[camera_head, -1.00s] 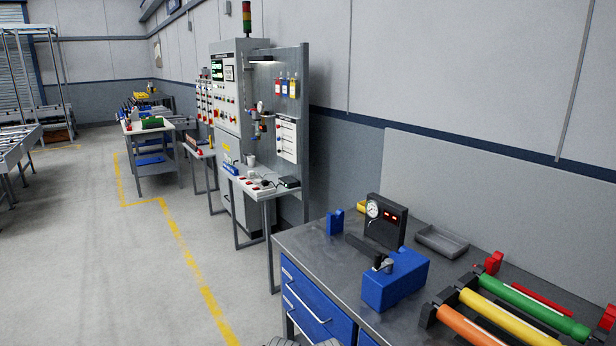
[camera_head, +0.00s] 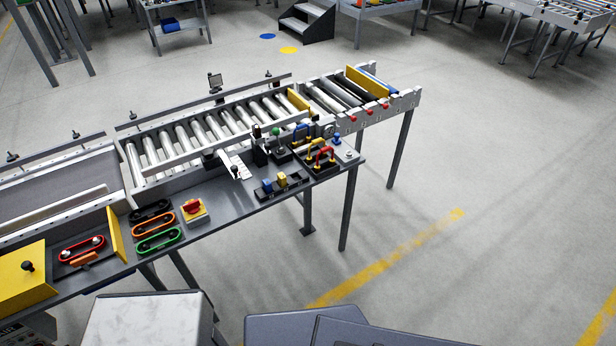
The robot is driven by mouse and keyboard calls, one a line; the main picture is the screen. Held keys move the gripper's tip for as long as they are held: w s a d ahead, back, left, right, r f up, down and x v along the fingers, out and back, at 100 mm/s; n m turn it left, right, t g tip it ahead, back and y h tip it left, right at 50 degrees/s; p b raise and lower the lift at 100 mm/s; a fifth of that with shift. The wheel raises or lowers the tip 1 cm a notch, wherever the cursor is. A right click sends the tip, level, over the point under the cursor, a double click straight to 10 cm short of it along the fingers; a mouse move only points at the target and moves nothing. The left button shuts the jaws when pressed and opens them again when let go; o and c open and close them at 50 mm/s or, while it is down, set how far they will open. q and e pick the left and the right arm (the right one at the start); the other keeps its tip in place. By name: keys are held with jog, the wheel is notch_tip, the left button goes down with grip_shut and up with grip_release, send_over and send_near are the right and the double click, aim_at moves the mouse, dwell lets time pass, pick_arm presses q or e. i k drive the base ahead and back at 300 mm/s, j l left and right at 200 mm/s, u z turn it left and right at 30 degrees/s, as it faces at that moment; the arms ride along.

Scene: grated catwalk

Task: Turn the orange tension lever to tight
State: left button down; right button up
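A small orange piece (camera_head: 84,259), which looks like the tension lever, lies at the lower left on the bench beside the conveyor. It sits just below a red belt (camera_head: 80,246) that loops around two light pulleys. It looks slightly tilted, and its exact setting is too small to tell. A raised yellow panel (camera_head: 115,236) stands to its right and a yellow housing (camera_head: 22,279) with a black knob is to its left. Neither of my grippers is in view.
A roller conveyor (camera_head: 205,130) runs behind. Small levers and coloured handles (camera_head: 319,157) crowd the bench's right end. The floor at right is clear.

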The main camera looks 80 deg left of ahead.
aim_at(82, 262)
jog(key=u, duration=4.65)
jog(key=i+j+z, duration=0.1)
jog(key=i, duration=0.4)
jog(key=i+j+z, duration=0.1)
jog(key=i+j, duration=0.2)
jog(key=i, duration=0.15)
